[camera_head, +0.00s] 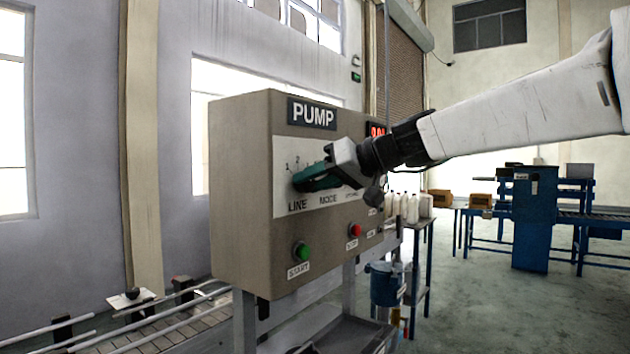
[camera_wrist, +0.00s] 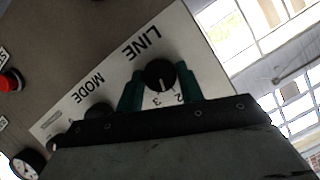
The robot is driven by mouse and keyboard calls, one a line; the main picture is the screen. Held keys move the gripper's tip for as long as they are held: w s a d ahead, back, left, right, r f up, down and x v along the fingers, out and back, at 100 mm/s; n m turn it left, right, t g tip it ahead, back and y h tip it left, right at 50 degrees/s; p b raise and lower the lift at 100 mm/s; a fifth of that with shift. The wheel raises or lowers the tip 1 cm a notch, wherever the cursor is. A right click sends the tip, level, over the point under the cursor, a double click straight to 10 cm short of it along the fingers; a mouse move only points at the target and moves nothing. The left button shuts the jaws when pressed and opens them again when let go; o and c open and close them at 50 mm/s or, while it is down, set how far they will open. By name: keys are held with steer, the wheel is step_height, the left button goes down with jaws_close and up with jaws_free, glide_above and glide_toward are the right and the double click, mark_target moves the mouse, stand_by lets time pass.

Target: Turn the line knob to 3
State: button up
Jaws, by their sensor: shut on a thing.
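The pump control box (camera_head: 240,180) has a white panel marked LINE and MODE. The black line knob (camera_wrist: 155,72) sits by the word LINE in the wrist view, with the numbers 2 and 3 beside it. Its white mark points toward the stretch between 3 and 2; I cannot tell the exact setting. My gripper (camera_head: 312,180) reaches in from the right, and its green fingers hide the line knob in the head view. In the wrist view my gripper (camera_wrist: 160,74) has one finger on each side of the knob and is shut on it.
The black mode knob (camera_wrist: 98,111) is close beside my gripper. Below are a green start button (camera_head: 301,252) and a red button (camera_head: 355,231). A gauge (camera_wrist: 28,163) shows at the wrist view's corner. A conveyor (camera_head: 165,325) runs at lower left; white bottles (camera_head: 402,207) stand behind.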

steer(key=m+y, duration=0.1)
steer(key=m, duration=0.1)
steer(key=m+g+y, duration=0.1)
steer(key=shift+w+d+f+m, duration=0.1)
steer(key=shift+f+m, duration=0.05)
steer(key=shift+m, duration=0.25)
stand_by(0.4)
steer(key=o, duration=1)
steer(key=v, duration=0.7)
steer(key=shift+d, duration=0.4)
